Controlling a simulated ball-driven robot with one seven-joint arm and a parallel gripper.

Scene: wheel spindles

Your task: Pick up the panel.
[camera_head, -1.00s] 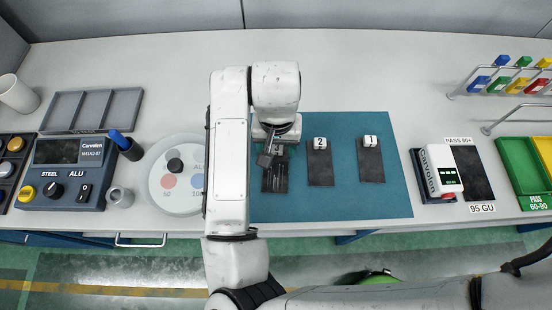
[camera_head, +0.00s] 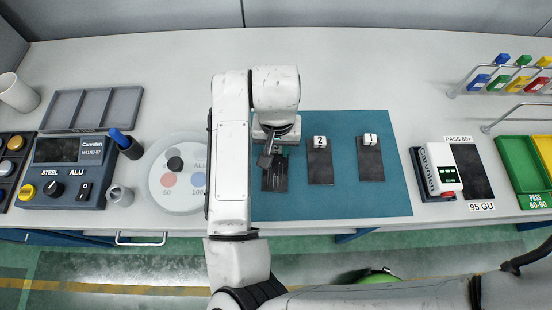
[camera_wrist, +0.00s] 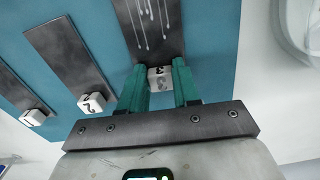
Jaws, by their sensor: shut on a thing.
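Three dark rectangular panels lie on a teal mat (camera_head: 235,215), each with a white numbered block at its far end. The left panel (camera_head: 275,182) is partly under my gripper (camera_head: 268,152) and has pale streaks, clear in the wrist view (camera_wrist: 154,28). My gripper's green fingers (camera_wrist: 160,76) are shut on the white block marked 3 (camera_wrist: 160,78) at that panel's end. I cannot tell whether the panel is off the mat. The panel marked 2 (camera_head: 320,167) and the panel marked 1 (camera_head: 370,163) lie to the right.
A round white dial plate (camera_head: 175,195) and a grey control box (camera_head: 65,175) stand left of the mat. A small meter (camera_head: 438,172), a dark test strip (camera_head: 472,172) and a green tray (camera_head: 520,165) stand to the right. The table behind the mat is clear.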

